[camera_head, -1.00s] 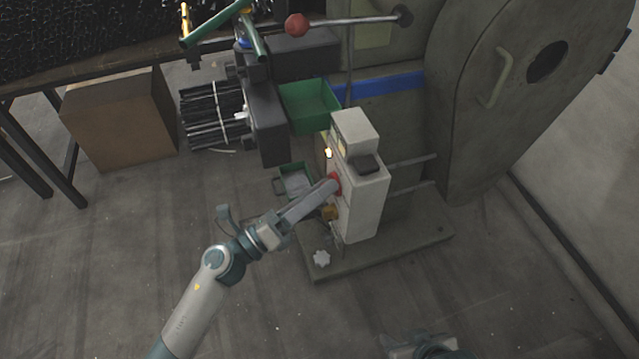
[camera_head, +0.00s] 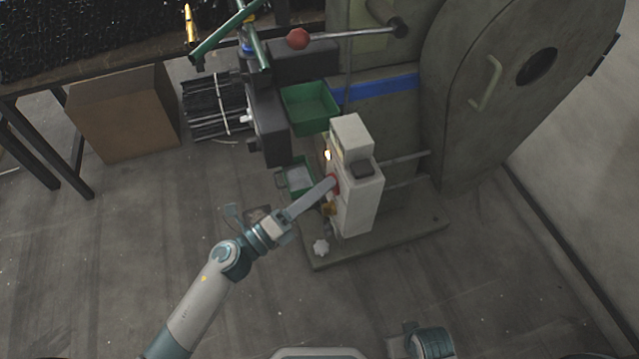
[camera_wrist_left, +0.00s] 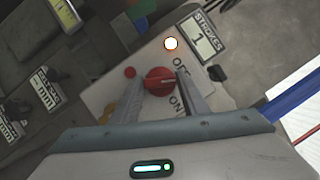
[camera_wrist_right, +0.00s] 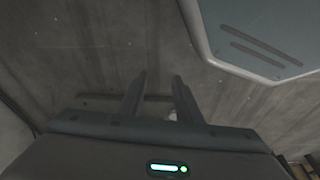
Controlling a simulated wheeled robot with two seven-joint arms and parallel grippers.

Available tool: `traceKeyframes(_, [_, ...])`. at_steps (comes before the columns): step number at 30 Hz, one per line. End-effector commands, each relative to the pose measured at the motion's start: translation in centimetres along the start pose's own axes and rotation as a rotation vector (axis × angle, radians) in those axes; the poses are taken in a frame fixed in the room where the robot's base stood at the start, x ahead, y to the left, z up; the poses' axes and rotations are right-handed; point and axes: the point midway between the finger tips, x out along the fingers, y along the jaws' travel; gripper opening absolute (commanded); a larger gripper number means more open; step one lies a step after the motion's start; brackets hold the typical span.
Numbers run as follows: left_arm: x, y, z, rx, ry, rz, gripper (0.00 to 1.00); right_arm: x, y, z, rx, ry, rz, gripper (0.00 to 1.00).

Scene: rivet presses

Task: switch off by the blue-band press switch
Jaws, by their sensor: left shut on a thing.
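The blue-band press (camera_head: 375,88) is a large grey-green machine with a blue stripe. A pale control box (camera_head: 358,195) stands in front of it. On the box's left side is the red rotary switch (camera_wrist_left: 158,82), between "OFF" and "ON" labels in the left wrist view. A round lamp (camera_wrist_left: 171,43) beside "OFF" glows, as does the light in the head view (camera_head: 327,155). My left gripper (camera_head: 332,183) is shut on the switch, a finger on each side. My right gripper (camera_wrist_right: 158,77) is open and empty over the floor.
A "STROKES 1" counter (camera_wrist_left: 205,38) sits on the box. Green bins (camera_head: 311,107) and a red-ball lever (camera_head: 298,39) are beside the press. A cardboard box (camera_head: 124,112) stands under the table at left. The floor in front is clear.

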Motion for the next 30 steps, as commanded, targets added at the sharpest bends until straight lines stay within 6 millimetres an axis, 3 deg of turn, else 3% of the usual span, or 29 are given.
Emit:
traceKeyframes(9, [0.1, -0.4, 0.3, -0.094, -0.003, 0.041, 0.18, 5.7, 0.3, 3.1, 0.002, -0.014, -0.001, 0.31])
traceKeyframes(14, [0.1, -0.5, 0.4, -0.142, -0.003, 0.061, 0.18, 7.8, 0.5, 5.0, 0.003, -0.013, -0.001, 0.31])
traceKeyframes(30, [0.1, -0.6, 0.5, -0.31, -0.003, 0.132, 0.18, 6.3, -3.0, -0.3, -0.02, 0.288, -0.034, 0.31])
